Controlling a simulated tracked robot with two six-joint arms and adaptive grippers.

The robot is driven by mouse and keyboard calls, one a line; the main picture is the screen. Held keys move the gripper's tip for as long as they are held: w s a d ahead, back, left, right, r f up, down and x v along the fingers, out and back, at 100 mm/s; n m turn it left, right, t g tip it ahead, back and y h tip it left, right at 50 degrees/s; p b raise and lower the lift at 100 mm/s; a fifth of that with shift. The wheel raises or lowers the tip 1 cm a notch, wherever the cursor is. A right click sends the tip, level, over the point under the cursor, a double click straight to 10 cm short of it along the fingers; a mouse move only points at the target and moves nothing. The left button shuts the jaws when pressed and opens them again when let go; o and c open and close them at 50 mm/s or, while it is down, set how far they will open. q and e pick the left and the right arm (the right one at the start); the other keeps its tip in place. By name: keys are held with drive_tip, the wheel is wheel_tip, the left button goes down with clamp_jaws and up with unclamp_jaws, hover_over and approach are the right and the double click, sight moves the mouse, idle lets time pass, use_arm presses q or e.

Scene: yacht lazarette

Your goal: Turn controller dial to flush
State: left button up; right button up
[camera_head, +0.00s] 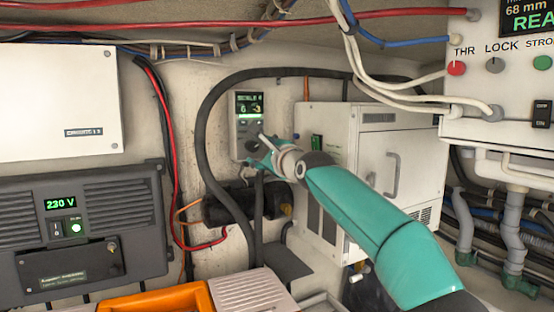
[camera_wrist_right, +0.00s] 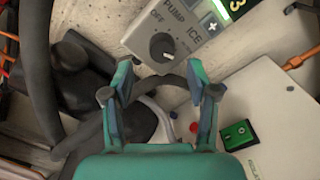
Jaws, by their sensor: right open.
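The grey controller (camera_head: 248,126) is mounted on the back wall, with a lit green display at its top. In the right wrist view its lower part shows a round dark dial (camera_wrist_right: 162,46) with the labels OFF, PUMP and ICE around it. Any flush label is not readable, and I cannot tell the dial's setting. My right gripper (camera_wrist_right: 160,84) is open and empty. Its two fingers point at the dial, which sits between and beyond the tips, apart from them. In the head view this gripper (camera_head: 262,152) covers the controller's lower part. My left gripper is not in view.
A thick black hose (camera_head: 203,130) loops around the controller. A white cabinet (camera_head: 370,150) with a handle stands to its right. A grey power unit (camera_head: 85,235) and an orange object (camera_head: 165,298) are at left. A dark cylinder (camera_head: 228,205) lies below the controller.

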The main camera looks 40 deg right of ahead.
drive_tip(key=v, duration=0.8)
drive_tip(key=shift+s, duration=0.2)
